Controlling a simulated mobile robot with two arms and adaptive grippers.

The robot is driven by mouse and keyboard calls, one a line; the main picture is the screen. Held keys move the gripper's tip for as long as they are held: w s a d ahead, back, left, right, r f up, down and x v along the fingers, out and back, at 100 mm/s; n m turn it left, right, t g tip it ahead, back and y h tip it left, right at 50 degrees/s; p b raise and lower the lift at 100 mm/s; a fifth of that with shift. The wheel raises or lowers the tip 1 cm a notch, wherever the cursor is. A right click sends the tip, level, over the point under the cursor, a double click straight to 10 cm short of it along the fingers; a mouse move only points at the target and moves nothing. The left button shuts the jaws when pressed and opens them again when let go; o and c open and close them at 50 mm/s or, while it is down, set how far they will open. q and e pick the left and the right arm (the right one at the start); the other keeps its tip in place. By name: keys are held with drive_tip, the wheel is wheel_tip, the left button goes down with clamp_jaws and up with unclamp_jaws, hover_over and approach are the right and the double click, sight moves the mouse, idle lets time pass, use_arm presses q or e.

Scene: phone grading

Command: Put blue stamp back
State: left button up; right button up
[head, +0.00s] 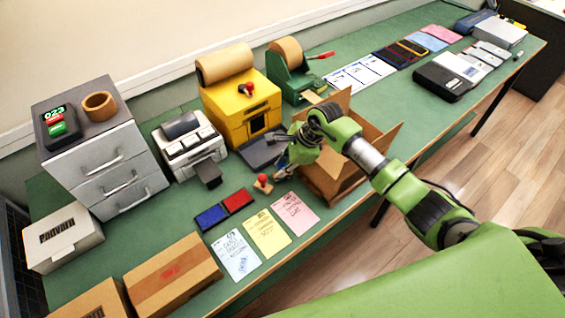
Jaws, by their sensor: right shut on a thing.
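My right gripper (281,160) reaches in from the right over the green table. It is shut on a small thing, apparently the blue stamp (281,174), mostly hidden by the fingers. A red stamp (263,184) with a wooden-looking handle stands on the table just left of and in front of my right gripper. A blue ink pad (211,217) and a red ink pad (238,200) lie side by side to the left of the red stamp. My left gripper is out of view.
An open cardboard box (326,187) stands under my right arm. White, yellow (267,233) and pink sheets lie in front of the stamps. A dark device (262,152), a yellow machine (240,107) and a printer (188,143) stand behind. Cartons (172,272) fill the front left.

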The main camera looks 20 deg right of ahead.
drive_tip(key=shift+f, duration=0.1)
drive_tip(key=shift+f+b, duration=0.15)
drive_tip(key=shift+b, duration=0.15)
drive_tip(key=o, duration=0.9)
drive_tip(key=shift+c, duration=0.2)
drive_tip(key=shift+r+p, duration=0.25)
drive_tip(key=shift+p, duration=0.05)
drive_tip(key=shift+d+r, duration=0.15)
drive_tip(key=shift+r, duration=0.05)
drive_tip(key=b+v, duration=0.3)
drive_tip(key=v, duration=0.8)
drive_tip(key=shift+r, duration=0.25)
